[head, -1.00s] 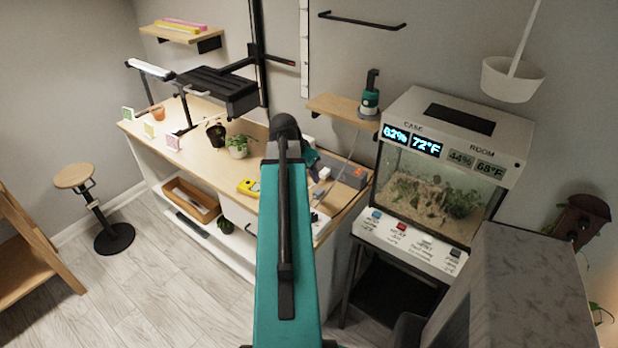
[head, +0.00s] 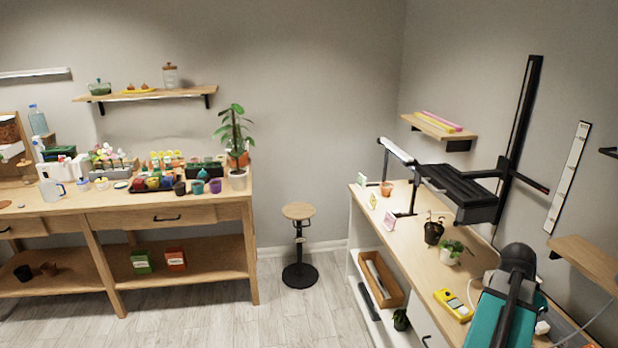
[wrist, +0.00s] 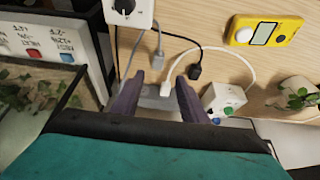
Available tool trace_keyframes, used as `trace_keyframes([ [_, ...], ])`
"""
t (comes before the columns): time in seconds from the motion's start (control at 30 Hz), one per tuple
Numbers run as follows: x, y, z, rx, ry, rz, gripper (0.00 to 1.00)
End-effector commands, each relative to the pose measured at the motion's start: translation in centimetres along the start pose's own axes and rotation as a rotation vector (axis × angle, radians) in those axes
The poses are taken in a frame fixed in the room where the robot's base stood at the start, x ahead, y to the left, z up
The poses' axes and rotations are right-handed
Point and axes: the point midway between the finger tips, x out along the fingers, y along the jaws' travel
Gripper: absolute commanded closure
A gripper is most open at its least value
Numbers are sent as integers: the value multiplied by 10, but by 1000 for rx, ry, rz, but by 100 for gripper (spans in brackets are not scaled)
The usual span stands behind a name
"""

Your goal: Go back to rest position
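My arm (head: 505,305), teal with a black joint, reaches over the right workbench (head: 405,225) at the lower right of the head view. My gripper is hidden there behind the arm. In the wrist view my gripper (wrist: 158,85) shows two dark purple-grey fingers spread apart, so it is open. Nothing is clasped between them. A grey power strip (wrist: 157,97) with plugs and cables shows in the gap beyond the fingers. I cannot tell how far it is from the fingertips.
A stool (head: 299,212) stands in the corner. A crowded wooden table (head: 120,212) is at left. Floor between is clear.

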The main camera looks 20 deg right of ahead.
Motion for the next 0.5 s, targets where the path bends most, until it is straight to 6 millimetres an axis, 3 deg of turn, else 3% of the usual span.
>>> trace_keyframes([
  [0.23,5,-42,45,-89,-22,-18,60],
  [0.5,28,-91,139,-246,-81,-16,60],
])
